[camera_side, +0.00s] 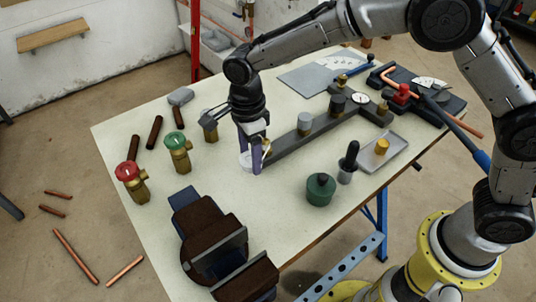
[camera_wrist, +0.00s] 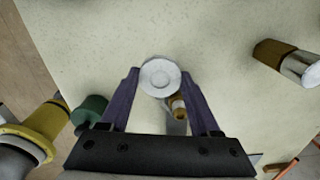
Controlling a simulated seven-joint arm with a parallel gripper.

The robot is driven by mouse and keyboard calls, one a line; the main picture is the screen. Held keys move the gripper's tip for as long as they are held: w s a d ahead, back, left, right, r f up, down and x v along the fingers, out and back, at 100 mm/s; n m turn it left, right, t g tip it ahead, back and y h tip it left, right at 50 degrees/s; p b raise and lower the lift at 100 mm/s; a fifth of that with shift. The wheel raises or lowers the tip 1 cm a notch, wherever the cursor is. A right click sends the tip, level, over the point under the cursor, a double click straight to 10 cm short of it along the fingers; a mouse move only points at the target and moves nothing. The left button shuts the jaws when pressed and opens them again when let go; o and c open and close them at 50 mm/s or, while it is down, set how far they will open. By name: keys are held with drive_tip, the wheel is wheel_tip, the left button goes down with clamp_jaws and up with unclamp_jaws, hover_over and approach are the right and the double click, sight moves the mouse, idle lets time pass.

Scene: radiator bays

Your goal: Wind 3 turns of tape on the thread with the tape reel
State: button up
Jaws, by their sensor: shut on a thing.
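My gripper (camera_wrist: 160,82) has its two purple fingers closed on the white round tape reel (camera_wrist: 160,76), seen face-on in the wrist view. In the side view my gripper (camera_side: 251,157) is low over the bench, at the left end of a dark grey bar. The reel (camera_side: 244,161) shows there as a pale disc partly behind a finger. The brass thread (camera_wrist: 177,106) is at the bar's end, just beside the reel; I cannot tell whether they touch. Any tape on the thread is too small to make out.
A brown vise (camera_side: 212,235) stands at the front. A red-topped valve (camera_side: 131,181) and a green-topped valve (camera_side: 177,152) stand to the left. A green pot (camera_side: 320,189) and a metal tray (camera_side: 373,163) are on the right. Bare bench lies between the vise and the bar.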

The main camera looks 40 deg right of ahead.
drive_tip(key=shift+w+a+r, duration=0.1)
drive_tip(key=shift+w+r, duration=0.05)
drive_tip(key=shift+r, duration=2)
drive_tip(key=shift+w+a+r, duration=0.1)
drive_tip(key=shift+w+r, duration=0.05)
drive_tip(key=shift+r, duration=2)
